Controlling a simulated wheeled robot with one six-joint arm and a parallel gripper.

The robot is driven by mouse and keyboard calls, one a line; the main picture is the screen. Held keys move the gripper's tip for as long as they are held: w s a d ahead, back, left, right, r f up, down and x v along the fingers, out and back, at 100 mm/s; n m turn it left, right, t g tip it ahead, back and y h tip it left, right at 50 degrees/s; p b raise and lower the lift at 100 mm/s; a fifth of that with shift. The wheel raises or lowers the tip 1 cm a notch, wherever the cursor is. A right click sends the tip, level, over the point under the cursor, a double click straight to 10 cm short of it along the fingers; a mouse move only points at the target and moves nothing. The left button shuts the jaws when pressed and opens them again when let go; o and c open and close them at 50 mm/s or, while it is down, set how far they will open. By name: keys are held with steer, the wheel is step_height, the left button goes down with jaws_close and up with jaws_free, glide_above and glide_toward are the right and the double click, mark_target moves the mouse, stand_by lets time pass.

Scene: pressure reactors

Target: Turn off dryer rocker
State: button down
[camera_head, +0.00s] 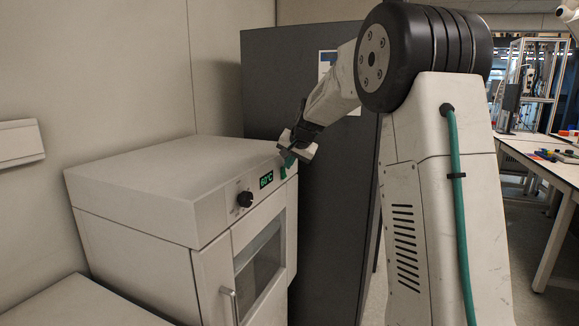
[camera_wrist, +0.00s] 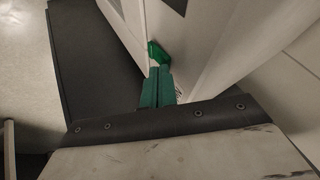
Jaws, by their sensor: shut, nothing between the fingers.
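The dryer (camera_head: 150,185) is a white box-shaped oven at the left in the head view. Its front panel has a black knob (camera_head: 245,199) and a lit green display (camera_head: 266,179) that appears to read 60 °C. The green rocker (camera_head: 283,172) is right of the display, partly hidden by my gripper (camera_head: 288,161). In the wrist view the rocker (camera_wrist: 157,51) is bright green and stands out from the white panel. My gripper (camera_wrist: 161,72) is shut and empty, with its green fingertips right at the rocker; I cannot tell whether they touch it.
The dryer door has a dark window (camera_head: 258,262) and a vertical handle (camera_head: 231,304) below the panel. A tall dark grey cabinet (camera_head: 325,220) stands just right of the dryer. A white surface (camera_head: 80,305) is at the lower left. A workbench (camera_head: 545,165) is far right.

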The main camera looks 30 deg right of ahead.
steer(key=shift+r, duration=0.1)
steer(key=v, duration=0.7)
steer(key=shift+s+r, duration=0.25)
steer(key=shift+r, duration=0.1)
steer(key=shift+a, duration=0.1)
stand_by(0.3)
steer(key=s+a+f+n+g, duration=0.2)
steer(key=s+a, duration=0.5)
steer(key=s, duration=0.7)
steer(key=s+a+f+n+g, duration=0.2)
steer(key=s+a+f+n, duration=0.2)
steer(key=s, duration=1)
steer(key=s+a+f+n+g, duration=0.2)
steer(key=s+a+f, duration=0.4)
steer(key=s+a, duration=0.5)
steer(key=shift+s+a+n+y, duration=0.35)
steer(key=shift+s+n, duration=0.55)
steer(key=shift+s, duration=0.8)
